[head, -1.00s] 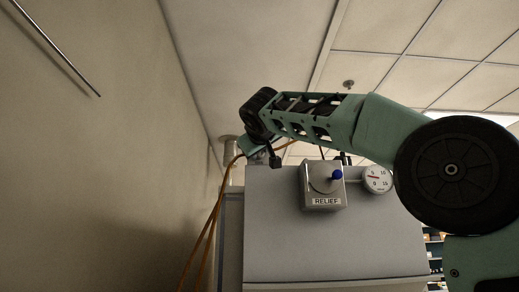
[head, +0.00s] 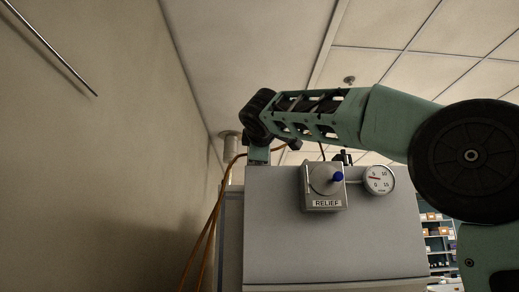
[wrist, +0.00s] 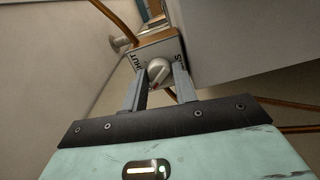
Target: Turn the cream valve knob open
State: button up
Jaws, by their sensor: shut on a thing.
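In the wrist view, the cream valve knob (wrist: 158,72) is a pale round knob with a raised grip, on a box face (wrist: 141,57) with dark lettering on both sides. The lettering is upside down and partly covered; one part looks like "HUT". My gripper (wrist: 161,79) has one finger on each side of the knob and is shut on it. A small reddish mark shows at the knob's near edge. In the head view, the knob and my fingers are hidden behind the grey cabinet (head: 330,240); only my arm shows above it.
A relief unit (head: 322,187) with a blue-tipped lever and a round gauge (head: 379,180) are on the cabinet front. Orange cables (head: 212,222) hang at its left side, near a pipe (head: 231,155). A bare wall (head: 100,180) stands at left. The cabinet side (wrist: 240,40) is close to my gripper.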

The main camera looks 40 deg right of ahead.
jog(key=shift+n, duration=0.7)
jog(key=o, duration=1)
